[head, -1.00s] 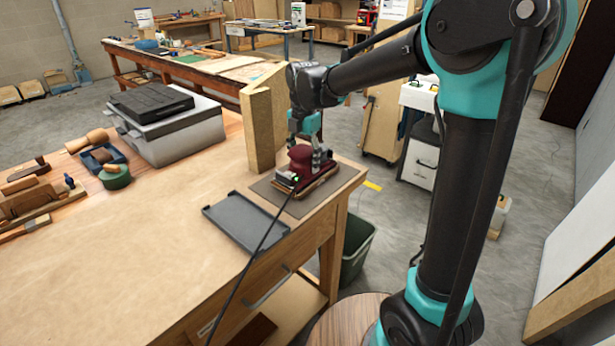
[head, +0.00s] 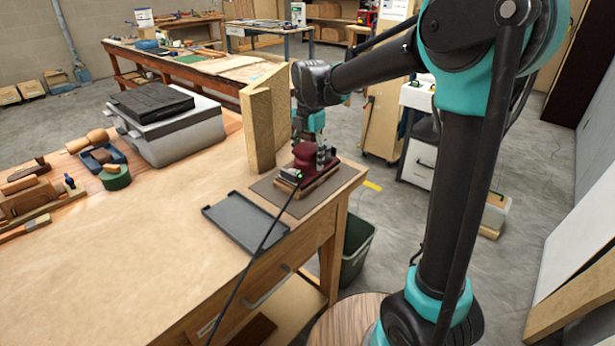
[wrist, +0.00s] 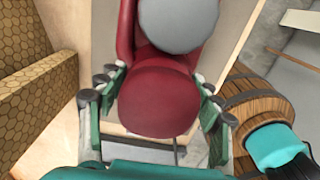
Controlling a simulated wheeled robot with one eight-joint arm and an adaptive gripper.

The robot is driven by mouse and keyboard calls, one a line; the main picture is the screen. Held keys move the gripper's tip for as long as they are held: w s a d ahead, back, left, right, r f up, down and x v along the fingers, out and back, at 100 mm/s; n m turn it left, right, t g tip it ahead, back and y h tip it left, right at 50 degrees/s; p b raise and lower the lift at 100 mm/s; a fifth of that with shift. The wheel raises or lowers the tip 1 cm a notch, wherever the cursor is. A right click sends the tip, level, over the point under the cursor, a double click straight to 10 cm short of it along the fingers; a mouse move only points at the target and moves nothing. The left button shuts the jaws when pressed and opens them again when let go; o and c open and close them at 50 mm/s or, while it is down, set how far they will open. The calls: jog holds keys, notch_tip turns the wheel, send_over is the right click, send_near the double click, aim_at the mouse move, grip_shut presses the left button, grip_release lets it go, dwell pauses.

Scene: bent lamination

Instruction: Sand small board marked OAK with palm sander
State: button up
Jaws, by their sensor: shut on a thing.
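A dark red palm sander (head: 307,161) sits on a small pale wooden board (head: 318,184) near the right corner of the workbench. The board lies on a dark grey mat (head: 281,193), and no OAK mark can be read. My gripper (head: 313,155) is shut on the sander from above. In the wrist view, the sander's red body (wrist: 160,95) with a grey round top fills the middle, and my gripper's fingers (wrist: 158,100) press on both sides of it. A green light shows on the sander, and a black cord runs from it towards the front.
A grey case (head: 165,125) and hand tools stand at left. A green bin (head: 355,250) is below.

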jog(key=shift+s+a, duration=0.7)
jog(key=shift+s, duration=0.25)
dwell(0.6)
jog(key=shift+r, duration=0.1)
jog(key=shift+r, duration=4.4)
jog(key=s+d, duration=0.6)
jog(key=d, duration=0.2)
